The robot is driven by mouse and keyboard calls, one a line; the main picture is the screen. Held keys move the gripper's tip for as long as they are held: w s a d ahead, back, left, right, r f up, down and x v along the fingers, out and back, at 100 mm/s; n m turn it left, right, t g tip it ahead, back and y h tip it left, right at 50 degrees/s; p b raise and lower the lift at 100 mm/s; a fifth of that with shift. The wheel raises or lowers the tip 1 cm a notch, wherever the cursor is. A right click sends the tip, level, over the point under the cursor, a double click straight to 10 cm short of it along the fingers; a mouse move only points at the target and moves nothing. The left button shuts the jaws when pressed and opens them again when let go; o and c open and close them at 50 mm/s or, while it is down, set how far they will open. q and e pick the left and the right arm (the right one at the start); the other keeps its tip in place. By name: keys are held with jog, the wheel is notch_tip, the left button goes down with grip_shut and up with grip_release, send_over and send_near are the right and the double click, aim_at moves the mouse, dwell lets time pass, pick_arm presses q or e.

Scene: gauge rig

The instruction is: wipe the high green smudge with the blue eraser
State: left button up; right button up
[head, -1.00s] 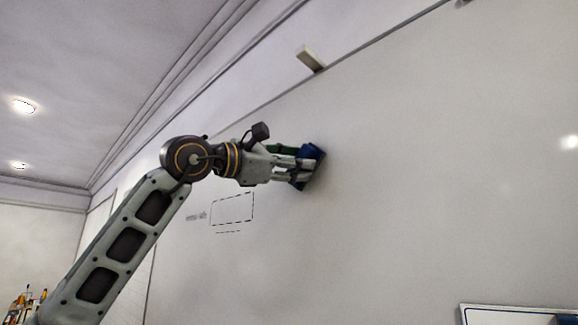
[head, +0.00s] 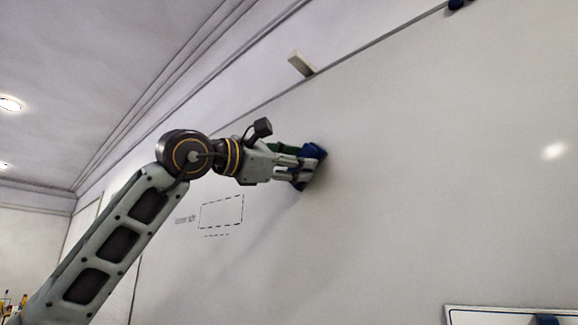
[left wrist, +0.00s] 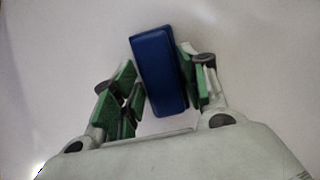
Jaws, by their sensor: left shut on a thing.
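The blue eraser (head: 312,163) is held by my left gripper (head: 300,166) at the whiteboard's face, high up. In the left wrist view the eraser (left wrist: 158,70) is upright, slightly tilted, between the green-padded fingers (left wrist: 160,92), which are shut on it. I cannot tell for sure whether its face touches the board. No green smudge can be made out on the visible board; the green beside the eraser looks like finger padding. The eraser and gripper hide a patch of board. My right gripper is not in view.
The whiteboard (head: 430,170) is largely bare to the right of the eraser. A dashed rectangle (head: 221,211) is drawn below left. A pale block (head: 301,64) sits at the board's top edge. A framed tray-like thing (head: 490,315) shows at the lower right.

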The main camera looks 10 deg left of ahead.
pick_arm(q)
jog(key=shift+s+d, duration=0.15)
jog(key=shift+d, duration=0.15)
jog(key=shift+s+d+b, duration=0.2)
jog(key=shift+s+d, duration=0.3)
jog(key=shift+d, duration=0.2)
jog(key=shift+s+d+b, duration=0.2)
jog(key=shift+s+d, duration=0.25)
jog(key=shift+d, duration=0.25)
jog(key=shift+d, duration=0.1)
jog(key=shift+s+d+b, duration=0.2)
jog(key=shift+s+d, duration=0.3)
jog(key=shift+d, duration=0.2)
jog(key=shift+s+d+b, duration=0.2)
jog(key=shift+s+d, duration=0.3)
jog(key=shift+d, duration=0.15)
jog(key=shift+w+a, duration=0.1)
jog(key=shift+w+a, duration=0.45)
jog(key=shift+a, duration=0.25)
jog(key=shift+w+a, duration=0.45)
jog(key=shift+a, duration=0.25)
jog(key=shift+w+a, duration=0.1)
